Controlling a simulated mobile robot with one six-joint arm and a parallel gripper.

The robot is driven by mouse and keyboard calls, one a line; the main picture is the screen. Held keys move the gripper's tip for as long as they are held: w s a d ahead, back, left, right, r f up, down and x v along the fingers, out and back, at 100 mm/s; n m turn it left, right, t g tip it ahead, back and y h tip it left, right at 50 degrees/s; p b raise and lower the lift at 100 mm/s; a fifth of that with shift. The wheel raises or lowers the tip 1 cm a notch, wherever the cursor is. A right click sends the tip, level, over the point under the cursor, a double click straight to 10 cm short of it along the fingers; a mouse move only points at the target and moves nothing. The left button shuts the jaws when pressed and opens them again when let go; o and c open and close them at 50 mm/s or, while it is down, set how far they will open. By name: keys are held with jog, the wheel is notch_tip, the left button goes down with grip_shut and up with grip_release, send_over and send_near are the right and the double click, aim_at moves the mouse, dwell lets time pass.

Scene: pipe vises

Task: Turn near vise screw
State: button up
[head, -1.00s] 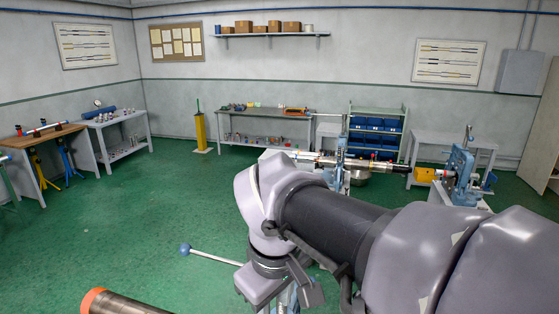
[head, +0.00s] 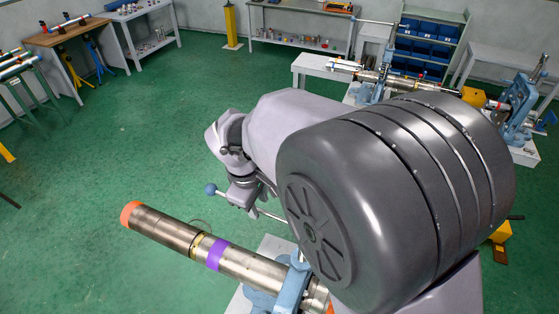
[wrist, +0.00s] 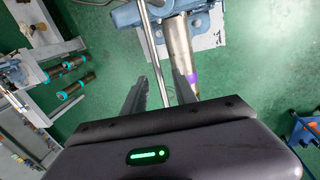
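The near vise (head: 292,288) is blue and partly hidden behind my arm in the head view; part of it shows at the top of the wrist view (wrist: 130,14). Its silver screw handle (head: 270,215) is a thin bar with a blue ball end (head: 210,189). A steel pipe (head: 170,230) with an orange end and purple band sits in the vise. My gripper (wrist: 160,82) is open. In the wrist view the handle bar (wrist: 153,50) runs between its two fingers, with a gap on each side. The screw itself is hidden.
A second blue vise (head: 518,100) stands at the far right, and another long pipe assembly (head: 385,78) lies behind my arm. Workbenches (head: 85,40) line the back left.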

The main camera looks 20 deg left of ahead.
jog(key=shift+f, duration=0.55)
jog(key=shift+w+f, duration=0.35)
jog(key=shift+f, duration=0.1)
jog(key=shift+s, duration=0.1)
jog(key=shift+c, duration=1.1)
grip_shut()
